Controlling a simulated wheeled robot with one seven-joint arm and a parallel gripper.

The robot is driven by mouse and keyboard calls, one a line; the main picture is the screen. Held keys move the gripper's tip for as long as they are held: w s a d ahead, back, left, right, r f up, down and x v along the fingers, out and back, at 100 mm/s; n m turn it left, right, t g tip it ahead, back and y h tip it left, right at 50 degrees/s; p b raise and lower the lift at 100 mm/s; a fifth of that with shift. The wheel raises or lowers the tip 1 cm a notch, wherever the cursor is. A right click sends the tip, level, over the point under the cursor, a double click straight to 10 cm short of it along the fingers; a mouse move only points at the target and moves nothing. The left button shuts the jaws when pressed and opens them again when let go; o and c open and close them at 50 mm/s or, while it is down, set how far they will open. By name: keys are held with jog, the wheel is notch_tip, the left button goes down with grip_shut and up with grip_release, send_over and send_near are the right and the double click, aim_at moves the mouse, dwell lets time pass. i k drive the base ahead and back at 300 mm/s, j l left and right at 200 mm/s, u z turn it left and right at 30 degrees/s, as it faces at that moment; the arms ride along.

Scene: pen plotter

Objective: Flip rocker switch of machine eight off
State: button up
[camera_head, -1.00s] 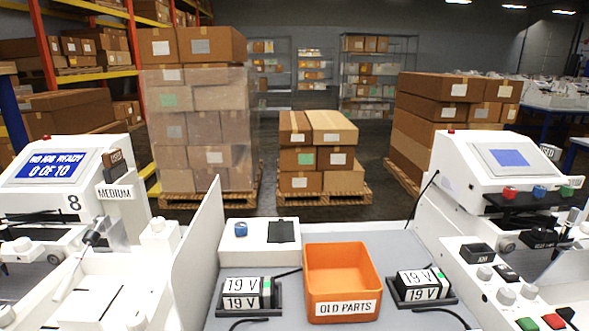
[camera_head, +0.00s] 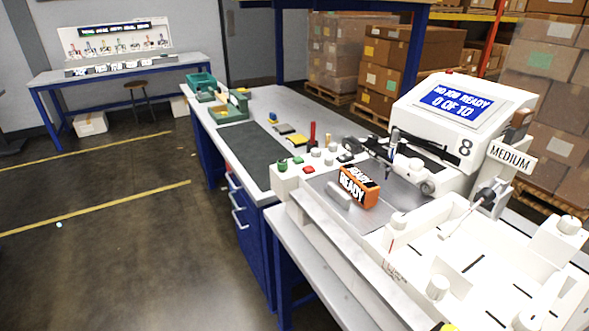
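Machine eight (camera_head: 470,115) is a white plotter on the right of the head view, marked with a black 8. Its blue display (camera_head: 456,101) is lit and reads "NO JOB READY 0 OF 10". A small red part sits on top of its housing. I cannot make out a rocker switch on it with certainty, nor its position. My gripper is not in view.
A MEDIUM sign (camera_head: 511,154) and white fixtures stand right of the machine. An orange READY block (camera_head: 359,187) lies in front of it. A grey workbench (camera_head: 316,104) with blue drawers extends left. Open floor (camera_head: 130,250) lies left of the benches.

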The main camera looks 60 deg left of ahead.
aim_at(345, 157)
jog(key=i+j+u, duration=0.2)
jog(key=j, duration=0.25)
jog(key=j+u, duration=0.2)
jog(key=j, duration=0.25)
jog(key=i+j+u, duration=0.2)
jog(key=j, duration=0.2)
jog(key=i+j+u, duration=0.1)
jog(key=j+u, duration=0.15)
jog(key=j, duration=0.1)
